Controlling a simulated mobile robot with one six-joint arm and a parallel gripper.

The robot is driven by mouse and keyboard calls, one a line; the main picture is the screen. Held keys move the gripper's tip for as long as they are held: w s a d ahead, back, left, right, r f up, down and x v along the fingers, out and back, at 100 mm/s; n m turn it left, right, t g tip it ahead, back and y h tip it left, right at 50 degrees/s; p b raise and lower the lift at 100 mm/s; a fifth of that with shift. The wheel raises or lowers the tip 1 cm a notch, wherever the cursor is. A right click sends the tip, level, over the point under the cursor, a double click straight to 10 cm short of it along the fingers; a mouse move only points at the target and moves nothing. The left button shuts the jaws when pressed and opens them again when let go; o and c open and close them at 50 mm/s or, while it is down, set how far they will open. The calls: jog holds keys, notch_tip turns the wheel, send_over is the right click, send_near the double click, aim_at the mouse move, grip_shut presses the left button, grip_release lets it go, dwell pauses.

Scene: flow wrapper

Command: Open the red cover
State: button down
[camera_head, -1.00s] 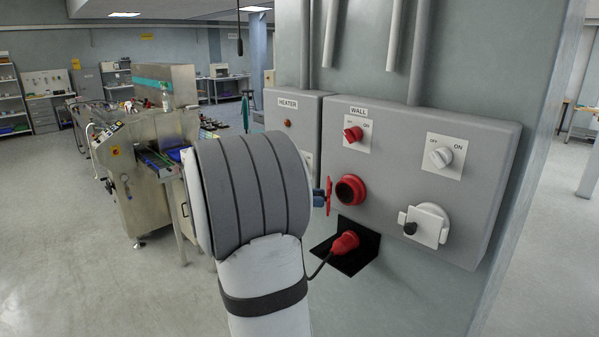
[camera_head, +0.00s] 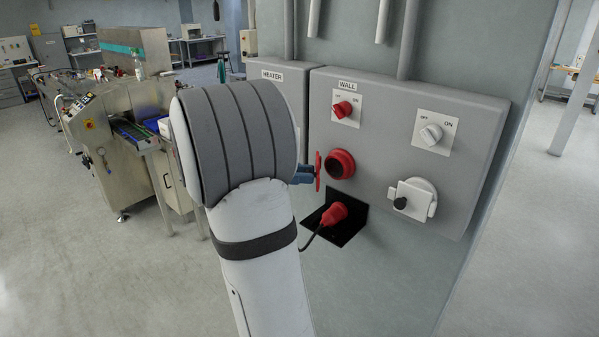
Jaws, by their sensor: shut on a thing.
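The red cover (camera_head: 318,171) shows nearly edge-on at the left side of the red wall socket (camera_head: 341,164). It stands out from the panel, swung away from the socket mouth, and the round opening is visible. My gripper (camera_head: 305,175), with blue fingers, is shut on the cover's left side. My arm hides most of the gripper, so the exact grip on the cover is hard to see.
A red plug (camera_head: 334,213) with a black cable sits below the socket on a black plate. Open floor lies left.

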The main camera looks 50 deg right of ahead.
jog(key=c, duration=1.4)
grip_release()
jog(key=shift+w+f, duration=0.15)
jog(key=shift+w, duration=0.1)
jog(key=shift+o, duration=0.5)
jog(key=shift+s, duration=0.1)
jog(key=shift+c, duration=0.5)
